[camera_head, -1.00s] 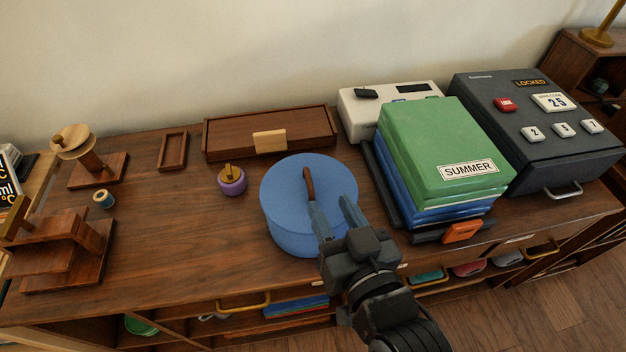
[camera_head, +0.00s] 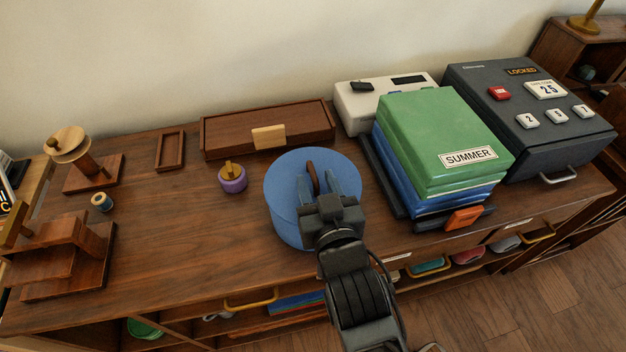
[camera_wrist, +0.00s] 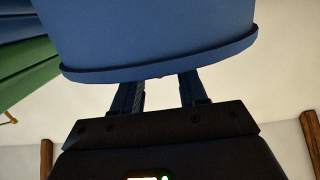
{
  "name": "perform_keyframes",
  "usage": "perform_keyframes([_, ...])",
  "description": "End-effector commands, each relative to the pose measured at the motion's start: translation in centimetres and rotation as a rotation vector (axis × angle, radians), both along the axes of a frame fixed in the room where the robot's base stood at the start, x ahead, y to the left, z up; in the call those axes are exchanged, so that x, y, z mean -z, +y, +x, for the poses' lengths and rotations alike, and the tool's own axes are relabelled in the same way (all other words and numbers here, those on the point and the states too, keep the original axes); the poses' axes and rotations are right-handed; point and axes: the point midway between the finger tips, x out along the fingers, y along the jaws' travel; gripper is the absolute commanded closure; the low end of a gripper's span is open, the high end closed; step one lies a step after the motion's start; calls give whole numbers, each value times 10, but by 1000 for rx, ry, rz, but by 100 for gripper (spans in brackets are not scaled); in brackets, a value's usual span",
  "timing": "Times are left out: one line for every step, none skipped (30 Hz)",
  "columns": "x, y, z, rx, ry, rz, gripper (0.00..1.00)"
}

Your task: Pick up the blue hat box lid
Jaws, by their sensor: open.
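The blue hat box lid (camera_head: 284,184) is round and sits on the blue hat box (camera_head: 286,232) on the wooden counter. A brown arched handle (camera_head: 312,170) stands on its top. My gripper (camera_head: 318,176) is open over the lid, with one finger on each side of the handle in the head view. I cannot tell whether a finger touches it. In the wrist view the lid's rim (camera_wrist: 160,73) crosses in front of my open gripper (camera_wrist: 160,90), hiding the fingertips and the handle.
A stack of green and blue boxes marked SUMMER (camera_head: 440,140) stands close on the right. A purple pot (camera_head: 233,180) is left of the hat box. A long wooden box (camera_head: 225,135) lies behind. A dark safe (camera_head: 500,140) is far right. The counter at left-centre is clear.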

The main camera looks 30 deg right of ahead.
Motion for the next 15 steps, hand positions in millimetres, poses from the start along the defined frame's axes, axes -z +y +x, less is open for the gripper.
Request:
perform_keyframes([-2, -4, 9, 2, -1, -3, 58])
perform_keyframes([-1, -5, 13, 2, -1, -3, 58])
perform_keyframes([0, -7, 18, 2, -1, -4, 58])
perform_keyframes([1, -8, 22, 2, -1, -3, 58])
perform_keyframes([2, -9, 25, 2, -2, -2, 58])
perform_keyframes([3, -10, 29, 1, -2, -2, 58])
perform_keyframes([4, -11, 31, 1, -1, -1, 58])
perform_keyframes([4, -11, 32, 1, -1, -1, 58])
perform_keyframes([4, -11, 34, 1, -1, 0, 58])
perform_keyframes([5, -11, 34, 0, -1, 0, 58])
perform_keyframes([5, -11, 35, 0, -1, 0, 58])
perform_keyframes([5, -11, 35, 0, -1, 0, 58])
perform_keyframes([5, -11, 35, 0, -1, 0, 58])
perform_keyframes([5, -11, 35, 0, -1, 0, 58])
perform_keyframes([5, -11, 34, 0, -1, 0, 58])
